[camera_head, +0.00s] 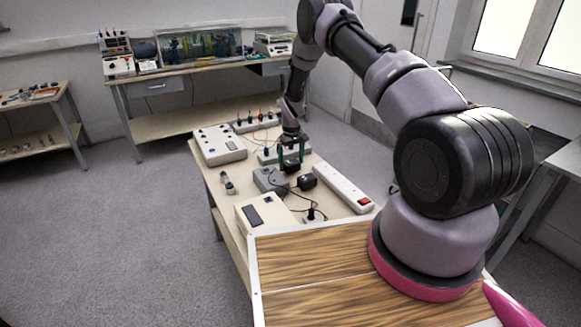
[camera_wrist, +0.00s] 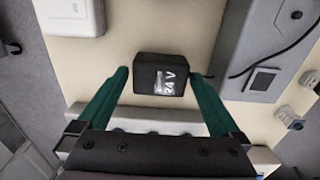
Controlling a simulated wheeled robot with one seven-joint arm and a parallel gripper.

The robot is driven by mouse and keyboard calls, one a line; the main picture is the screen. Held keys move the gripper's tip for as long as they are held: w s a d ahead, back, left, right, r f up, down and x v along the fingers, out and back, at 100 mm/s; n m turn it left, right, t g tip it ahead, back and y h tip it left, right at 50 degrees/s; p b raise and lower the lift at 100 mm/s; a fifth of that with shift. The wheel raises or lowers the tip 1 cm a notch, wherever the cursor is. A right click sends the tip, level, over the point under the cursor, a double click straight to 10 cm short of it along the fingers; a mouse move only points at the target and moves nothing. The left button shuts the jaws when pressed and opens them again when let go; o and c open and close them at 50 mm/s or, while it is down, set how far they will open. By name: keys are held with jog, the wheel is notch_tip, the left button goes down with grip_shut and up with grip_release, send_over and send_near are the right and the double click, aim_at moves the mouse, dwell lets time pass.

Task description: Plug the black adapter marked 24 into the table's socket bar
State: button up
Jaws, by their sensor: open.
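The black adapter (camera_wrist: 161,73) marked "24 V" shows label up in the wrist view, between the two green fingers of my gripper (camera_wrist: 160,77). The fingers stand apart, one at each side, with a gap visible on the left; the right fingertip is very close to it. In the head view my gripper (camera_head: 291,157) points down over the table, with a black block (camera_head: 291,167) at its fingertips. A white socket bar (camera_head: 340,186) with a red switch lies to the right on the table. Its individual sockets are too small to make out.
A second black block (camera_head: 307,181) sits beside a grey box (camera_head: 269,180), with black cables around. A cream instrument (camera_head: 266,214) and a black plug (camera_head: 310,214) are at the near end. A white meter (camera_head: 219,145) stands at the far left.

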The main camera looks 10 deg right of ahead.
aim_at(292, 162)
jog(key=c, duration=1.1)
jog(key=shift+r, duration=2.5)
jog(key=shift+c, duration=0.3)
jog(key=s+d, duration=0.3)
jog(key=d, duration=0.1)
jog(key=s+d+r, duration=0.1)
jog(key=s+d, duration=0.2)
jog(key=d, duration=0.2)
jog(key=s+d, duration=0.4)
jog(key=shift+d+r, duration=0.15)
jog(key=shift+r, duration=0.05)
jog(key=shift+f, duration=0.75)
jog(key=shift+s+f, duration=0.1)
jog(key=shift+f, duration=1.05)
dwell(0.7)
